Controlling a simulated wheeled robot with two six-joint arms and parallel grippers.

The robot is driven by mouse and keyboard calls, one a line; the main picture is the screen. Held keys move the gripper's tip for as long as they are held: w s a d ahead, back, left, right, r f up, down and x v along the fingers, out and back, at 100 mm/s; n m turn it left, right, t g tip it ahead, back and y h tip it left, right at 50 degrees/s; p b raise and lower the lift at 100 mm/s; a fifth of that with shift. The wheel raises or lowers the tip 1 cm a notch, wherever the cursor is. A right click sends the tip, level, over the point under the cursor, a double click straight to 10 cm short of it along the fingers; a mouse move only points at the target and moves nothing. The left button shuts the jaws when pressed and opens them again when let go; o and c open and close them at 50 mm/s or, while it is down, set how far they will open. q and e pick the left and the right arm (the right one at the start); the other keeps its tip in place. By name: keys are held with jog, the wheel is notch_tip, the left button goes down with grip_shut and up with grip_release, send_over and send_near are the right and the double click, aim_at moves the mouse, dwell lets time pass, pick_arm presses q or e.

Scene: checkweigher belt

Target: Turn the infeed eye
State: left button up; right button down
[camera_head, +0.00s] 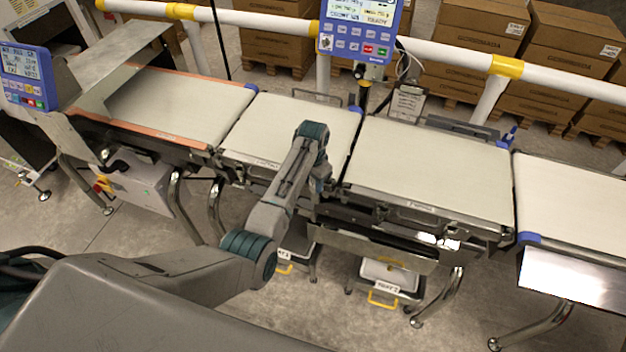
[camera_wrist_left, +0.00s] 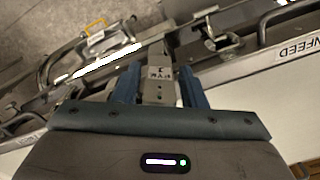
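In the left wrist view, a small grey block with an upside-down label and a green light, which looks like the infeed eye (camera_wrist_left: 158,74), sits between my two blue fingers. My left gripper (camera_wrist_left: 160,82) has its fingers apart, one on each side of the block, with what looks like a narrow gap. Contact is not clear. In the head view my left gripper (camera_head: 323,186) points down at the near edge of the belts, by the gap between two of them. The eye cannot be made out there, behind my arm. My right gripper is not in view.
The infeed belt (camera_head: 255,140) is left of my wrist and another belt (camera_head: 430,165) is to the right. A blue control panel (camera_head: 360,30) stands behind. Bins with yellow handles (camera_head: 390,280) sit below. A white guard rail (camera_head: 440,55) and stacked cartons (camera_head: 570,50) are farther back.

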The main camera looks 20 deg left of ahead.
pick_arm(q)
jog(key=c, duration=0.7)
jog(key=shift+d+n, duration=0.15)
jog(key=shift+n, duration=1.3)
jog(key=shift+d+n, duration=0.15)
jog(key=shift+n, duration=1.3)
jog(key=o, duration=1)
jog(key=shift+s, duration=0.1)
jog(key=shift+r, duration=0.15)
jog(key=shift+r+b, duration=1.7)
jog(key=shift+r, duration=3.6)
jog(key=shift+f, duration=0.1)
